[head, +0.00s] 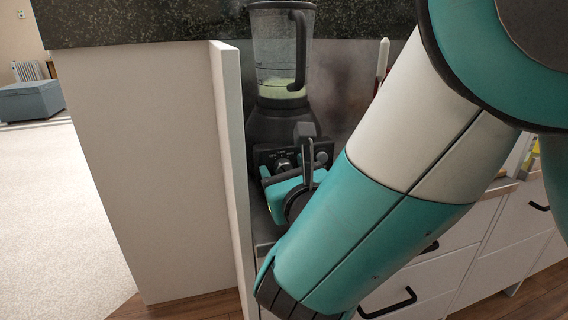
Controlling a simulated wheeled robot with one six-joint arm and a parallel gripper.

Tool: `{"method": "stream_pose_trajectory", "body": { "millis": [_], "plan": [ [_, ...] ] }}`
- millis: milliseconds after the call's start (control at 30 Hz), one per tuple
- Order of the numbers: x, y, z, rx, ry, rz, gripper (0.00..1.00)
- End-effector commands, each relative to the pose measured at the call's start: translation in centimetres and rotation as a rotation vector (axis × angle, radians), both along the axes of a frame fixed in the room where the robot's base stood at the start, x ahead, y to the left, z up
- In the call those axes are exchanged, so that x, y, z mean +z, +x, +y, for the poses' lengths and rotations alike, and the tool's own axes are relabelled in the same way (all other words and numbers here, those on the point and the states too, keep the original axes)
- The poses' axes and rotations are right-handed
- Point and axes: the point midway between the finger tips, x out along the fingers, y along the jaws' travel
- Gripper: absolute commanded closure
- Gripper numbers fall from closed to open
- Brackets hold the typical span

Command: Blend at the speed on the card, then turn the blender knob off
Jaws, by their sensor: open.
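The blender stands in the niche under the dark counter. Its clear jar (277,45) has a black handle and lid band, and pale green contents low inside. Its black base (275,125) carries a control panel with a silver knob (283,165) and small markings too small to read. A second round control sits at the panel's right, close to my gripper. My gripper (295,172) is open, right in front of the panel, with a dark finger upright beside the knob. I cannot tell whether it touches the knob. My arm hides the panel's lower right. I see no card.
A white upright panel (228,150) stands close at the left of the blender and my gripper. The dark stone counter (140,22) overhangs above. White drawers with black handles (388,303) lie at lower right. Open carpet (60,220) is at far left.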

Motion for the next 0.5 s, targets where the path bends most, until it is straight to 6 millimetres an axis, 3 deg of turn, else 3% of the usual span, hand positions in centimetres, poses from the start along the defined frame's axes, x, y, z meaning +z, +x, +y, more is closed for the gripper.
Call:
{"method": "stream_pose_trajectory", "body": {
  "millis": [67,300,500],
  "plan": [
    [0.00,-0.02,-0.01,0.000,0.000,0.000,0.39],
    [0.02,-0.04,-0.02,0.000,0.000,0.000,0.88],
    [0.02,-0.03,-0.03,-0.001,0.008,0.002,0.88]
  ]
}}
